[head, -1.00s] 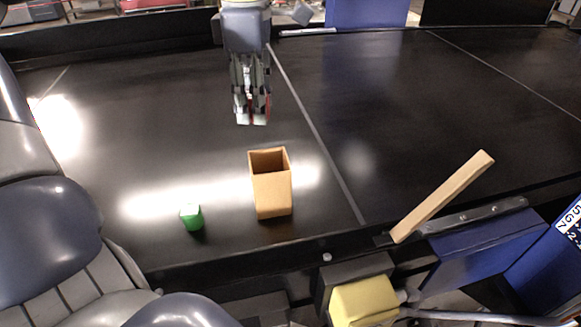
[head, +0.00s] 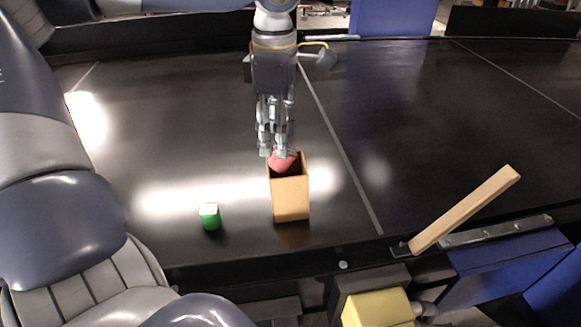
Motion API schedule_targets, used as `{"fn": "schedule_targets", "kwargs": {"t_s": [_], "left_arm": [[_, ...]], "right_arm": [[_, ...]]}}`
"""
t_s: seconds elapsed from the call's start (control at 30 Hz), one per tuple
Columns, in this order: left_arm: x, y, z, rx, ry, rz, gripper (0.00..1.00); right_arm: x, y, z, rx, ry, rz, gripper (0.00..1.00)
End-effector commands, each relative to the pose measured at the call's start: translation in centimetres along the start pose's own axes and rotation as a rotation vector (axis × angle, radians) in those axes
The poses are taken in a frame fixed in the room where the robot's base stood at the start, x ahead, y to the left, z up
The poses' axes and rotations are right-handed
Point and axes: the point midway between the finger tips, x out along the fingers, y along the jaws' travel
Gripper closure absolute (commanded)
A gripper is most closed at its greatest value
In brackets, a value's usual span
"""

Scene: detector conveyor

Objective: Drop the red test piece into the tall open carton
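The red test piece (head: 284,162) is at the mouth of the tall open carton (head: 291,199), tilted, with its lower part behind the near rim. The brown carton stands upright on the black belt. My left gripper (head: 273,153) points down just above the carton's mouth, its fingertips at the upper left of the red piece. The piece sits lower than the fingertips and looks out of their grasp, though the finger gap is hard to see. The inside of the carton is mostly hidden. My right gripper is not in view.
A green piece (head: 209,217) stands on the belt left of the carton. A wooden bar (head: 465,210) slants over the belt's near edge at the right. A yellow block (head: 378,309) is below the near edge. The belt's right half (head: 430,120) is clear.

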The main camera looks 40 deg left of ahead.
Motion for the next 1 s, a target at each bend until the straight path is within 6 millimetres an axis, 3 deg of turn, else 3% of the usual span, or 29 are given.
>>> {"fn": "schedule_targets", "kwargs": {"t_s": [0.3,0.43,0.8,1.0], "left_arm": [[-0.1,0.0,0.0,0.0,0.0,0.001,0.44],[-1.1,0.1,0.0,0.0,0.0,0.003,0.44],[-8.6,0.1,0.1,-0.002,-0.001,0.004,0.44],[-11.3,0.1,0.0,-0.001,0.0,0.002,0.44]], "right_arm": [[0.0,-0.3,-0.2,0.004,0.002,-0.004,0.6],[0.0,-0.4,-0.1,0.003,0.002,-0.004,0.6],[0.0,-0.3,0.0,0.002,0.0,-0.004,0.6],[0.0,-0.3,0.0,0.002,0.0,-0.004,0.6]]}}
